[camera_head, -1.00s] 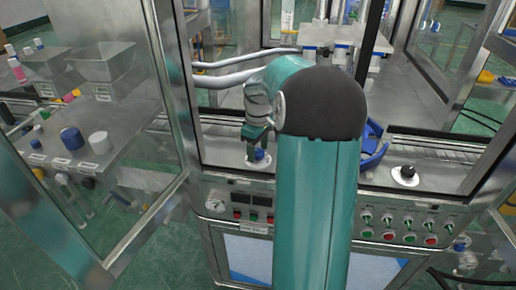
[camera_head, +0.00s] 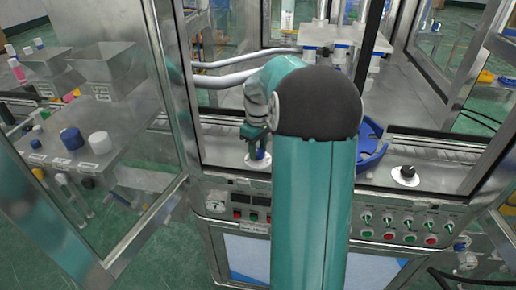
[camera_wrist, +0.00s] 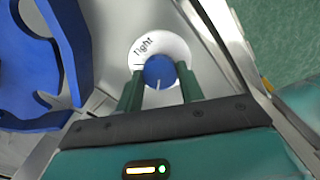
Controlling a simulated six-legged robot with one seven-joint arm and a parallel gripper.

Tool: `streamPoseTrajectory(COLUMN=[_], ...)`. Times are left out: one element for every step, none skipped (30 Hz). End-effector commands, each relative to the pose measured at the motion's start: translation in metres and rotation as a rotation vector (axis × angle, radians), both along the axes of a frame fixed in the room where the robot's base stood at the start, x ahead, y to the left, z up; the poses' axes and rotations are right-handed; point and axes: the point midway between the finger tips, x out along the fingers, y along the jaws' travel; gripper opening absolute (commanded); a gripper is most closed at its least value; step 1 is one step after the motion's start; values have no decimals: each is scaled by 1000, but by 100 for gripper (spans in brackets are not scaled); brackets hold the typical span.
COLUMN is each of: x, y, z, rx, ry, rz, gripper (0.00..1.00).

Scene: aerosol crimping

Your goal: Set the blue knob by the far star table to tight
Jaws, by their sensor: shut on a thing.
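The blue knob (camera_wrist: 159,70) sits on a round white dial plate (camera_wrist: 170,47) marked "Tight" at its upper left in the wrist view. The white line on the knob points toward the bottom of that view, away from the word. My gripper (camera_wrist: 160,84) has its green fingers on either side of the knob and is shut on it. In the head view my gripper (camera_head: 256,151) reaches down over the knob's white plate (camera_head: 258,162), mostly hiding the knob. A blue star wheel (camera_wrist: 30,70) lies left of the knob in the wrist view.
In the head view, the blue star wheel (camera_head: 372,148) is partly behind my arm. A black knob (camera_head: 407,171) on a white plate is further right. A button panel (camera_head: 400,222) runs along the front. A metal-framed glass door (camera_head: 120,130) stands at left.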

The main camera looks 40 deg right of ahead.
Motion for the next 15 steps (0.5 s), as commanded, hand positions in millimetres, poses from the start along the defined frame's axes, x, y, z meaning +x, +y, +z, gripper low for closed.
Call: streamPoseTrajectory(x=[1, 1, 1, 1, 1, 1, 1, 1, 1, 1, 1, 1, 1, 1, 1], y=[1, 1, 1, 1, 1, 1, 1, 1, 1, 1, 1, 1, 1, 1, 1], z=[1, 1, 1, 1, 1, 1, 1, 1, 1, 1, 1, 1, 1, 1, 1], rx=[-1, -1, -1, -1, -2, -2, -2, -2, -1, -1, -2, -2, -2, -1, -1], ry=[-1, -1, -1, -1, -1, -1, -1, -1, -2, -2, -2, -2, -2, -2, -2], rz=[-30, -53, -84, -107, -134, -169, -197, -226, -263, -291, -320, -358, -386, -416, -454], gripper=[15, 15, 15, 15, 15, 15, 15, 15, 15, 15, 15, 15, 15, 15, 15])
